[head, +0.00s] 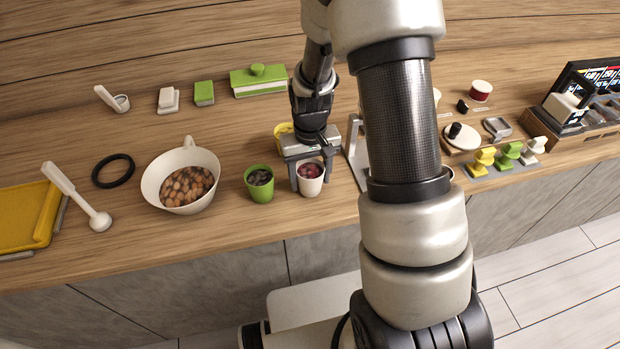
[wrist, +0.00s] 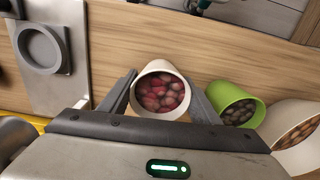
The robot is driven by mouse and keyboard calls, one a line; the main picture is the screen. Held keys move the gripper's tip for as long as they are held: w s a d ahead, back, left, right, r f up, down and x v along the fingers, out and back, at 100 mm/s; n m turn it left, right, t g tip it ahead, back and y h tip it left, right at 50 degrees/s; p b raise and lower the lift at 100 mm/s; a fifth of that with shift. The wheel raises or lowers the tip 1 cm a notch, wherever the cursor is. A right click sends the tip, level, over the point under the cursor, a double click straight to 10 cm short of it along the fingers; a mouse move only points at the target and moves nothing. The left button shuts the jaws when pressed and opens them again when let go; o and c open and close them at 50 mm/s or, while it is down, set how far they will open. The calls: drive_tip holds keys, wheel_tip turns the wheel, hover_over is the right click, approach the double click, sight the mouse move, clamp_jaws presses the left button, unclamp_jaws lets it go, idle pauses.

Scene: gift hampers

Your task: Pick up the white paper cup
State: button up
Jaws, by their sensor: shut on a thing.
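The white paper cup (head: 310,187) stands near the counter's front edge, with red and pink pieces inside. My gripper (head: 311,177) is shut on it, one finger on each side. In the wrist view the cup (wrist: 160,111) sits between the two fingers of the gripper (wrist: 162,96), its open mouth showing the red contents. Whether the cup's base touches the counter is hard to tell.
A green cup (head: 260,182) with dark pieces stands close to the left of the white cup. A white bowl (head: 150,182) of brown nuts is further left. A yellow cup (head: 283,130) is partly hidden behind my gripper. A metal stand (head: 355,152) is close on the right.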

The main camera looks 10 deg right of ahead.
drive_tip(key=shift+r, duration=4.35)
drive_tip(key=o, duration=0.4)
drive_tip(key=c, duration=0.4)
drive_tip(key=shift+r, duration=0.1)
